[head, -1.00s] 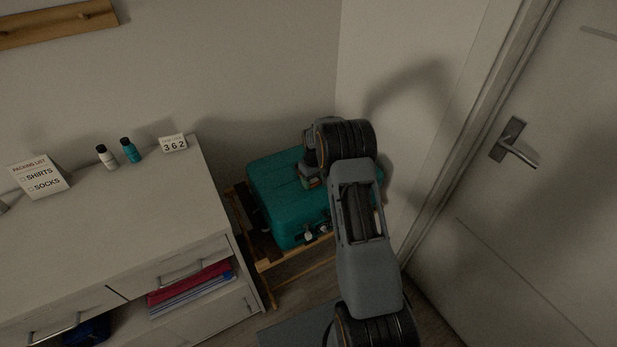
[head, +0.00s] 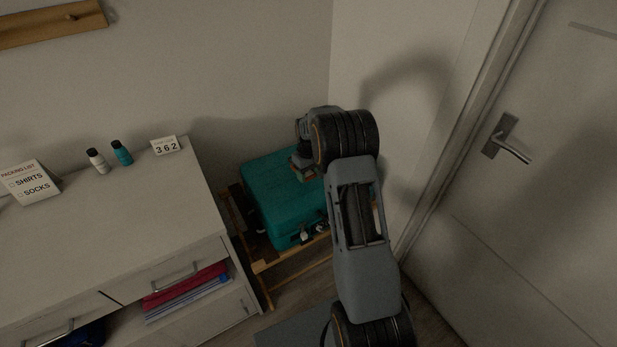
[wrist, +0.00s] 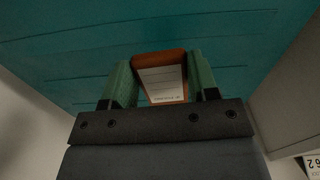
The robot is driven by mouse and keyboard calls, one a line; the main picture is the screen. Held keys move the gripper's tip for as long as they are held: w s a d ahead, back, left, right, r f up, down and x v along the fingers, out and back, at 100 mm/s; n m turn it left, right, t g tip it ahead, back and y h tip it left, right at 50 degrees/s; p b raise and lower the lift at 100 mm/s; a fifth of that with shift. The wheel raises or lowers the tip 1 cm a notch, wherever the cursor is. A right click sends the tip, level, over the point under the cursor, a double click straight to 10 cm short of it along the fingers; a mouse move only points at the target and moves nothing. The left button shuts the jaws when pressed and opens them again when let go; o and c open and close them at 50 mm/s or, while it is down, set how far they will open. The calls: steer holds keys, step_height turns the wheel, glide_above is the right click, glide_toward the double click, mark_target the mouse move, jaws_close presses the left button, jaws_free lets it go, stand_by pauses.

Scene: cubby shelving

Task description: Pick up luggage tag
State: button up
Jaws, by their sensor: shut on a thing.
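The luggage tag (wrist: 161,80) shows in the wrist view as a brown-orange frame around a white card with small print. My gripper (wrist: 160,84) is shut on it, with one green finger on each side. Behind the tag in that view is the teal suitcase (wrist: 60,50). In the head view the suitcase (head: 275,195) lies flat on a wooden rack, and my gripper (head: 302,170) is over its top. A small brownish piece shows at the gripper there. The gap between tag and suitcase is hard to judge.
A white dresser (head: 110,235) stands left of the suitcase, with bottles (head: 121,153), a number sign (head: 165,146) and a packing list card (head: 28,182) on top. A wall is close behind, and a door with a handle (head: 512,150) is at right.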

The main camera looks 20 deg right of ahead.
steer(key=s+a+r+b, duration=0.1)
steer(key=s+a+r, duration=0.4)
steer(key=s+r, duration=0.3)
steer(key=s, duration=0.3)
steer(key=shift+s+a+r, duration=0.15)
steer(key=shift+s, duration=0.1)
